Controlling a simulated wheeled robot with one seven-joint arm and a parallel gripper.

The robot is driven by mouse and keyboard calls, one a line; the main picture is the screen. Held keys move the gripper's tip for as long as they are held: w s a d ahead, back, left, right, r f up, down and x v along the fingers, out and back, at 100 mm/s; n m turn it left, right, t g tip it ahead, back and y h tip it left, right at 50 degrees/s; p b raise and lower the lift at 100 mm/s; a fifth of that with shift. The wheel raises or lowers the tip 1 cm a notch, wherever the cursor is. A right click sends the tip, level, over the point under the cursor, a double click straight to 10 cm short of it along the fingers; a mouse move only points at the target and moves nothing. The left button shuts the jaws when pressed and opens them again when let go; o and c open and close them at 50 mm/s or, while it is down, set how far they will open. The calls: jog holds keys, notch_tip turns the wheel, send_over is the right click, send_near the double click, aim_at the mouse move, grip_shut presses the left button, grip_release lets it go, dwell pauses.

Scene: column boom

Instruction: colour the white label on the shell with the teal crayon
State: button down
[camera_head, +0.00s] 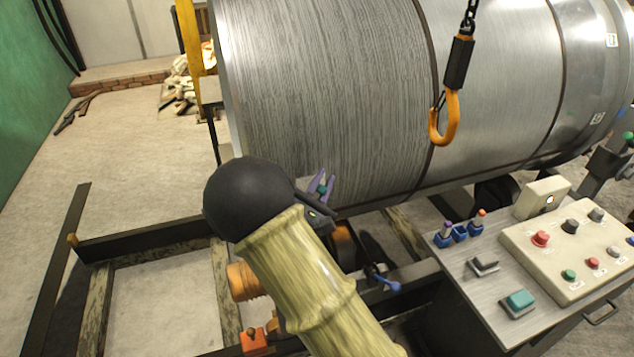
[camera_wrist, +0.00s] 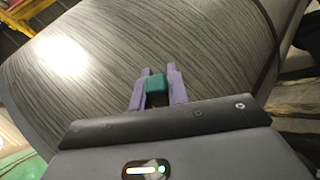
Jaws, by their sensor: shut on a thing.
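The shell (camera_head: 330,90) is a big grey metal cylinder lying across the head view, with dark streaks on its left part. My gripper (camera_head: 322,181) has purple fingers and is at the shell's lower side. It is shut on the teal crayon (camera_head: 322,189), mostly hidden between the fingers. In the wrist view my gripper (camera_wrist: 158,72) holds the crayon (camera_wrist: 156,88) with the streaked shell (camera_wrist: 110,50) behind it. I cannot tell whether the crayon touches the shell. Two small white labels with dark marks, an upper one (camera_head: 611,40) and a lower one (camera_head: 597,118), show at the shell's far right.
An orange hook (camera_head: 446,118) hangs on a chain before the shell. A control panel (camera_head: 570,250) with several buttons stands on a grey bench at the lower right. Blue holders (camera_head: 460,233) with coloured sticks stand beside it. The floor at left is mostly clear.

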jog(key=d, duration=0.2)
jog(key=w+d+p, duration=0.1)
jog(key=d, duration=0.1)
jog(key=shift+w, duration=0.15)
dwell(0.4)
jog(key=shift+p, duration=0.35)
jog(key=shift+s+a+p, duration=0.2)
jog(key=shift+a+p, duration=0.05)
jog(key=shift+a, duration=0.45)
jog(key=shift+s+a+p, duration=0.2)
jog(key=shift+s+a, duration=0.05)
jog(key=shift+a, duration=0.4)
jog(key=shift+s+a+p, duration=0.2)
jog(key=shift+a+p, duration=0.05)
jog(key=shift+a, duration=0.45)
jog(key=shift+s+a+p, duration=0.25)
jog(key=shift+a+p, duration=0.1)
jog(key=shift+a, duration=0.7)
jog(key=shift+s+a+p, duration=0.25)
jog(key=shift+a+p, duration=0.1)
jog(key=shift+a, duration=0.7)
jog(key=shift+r, duration=0.1)
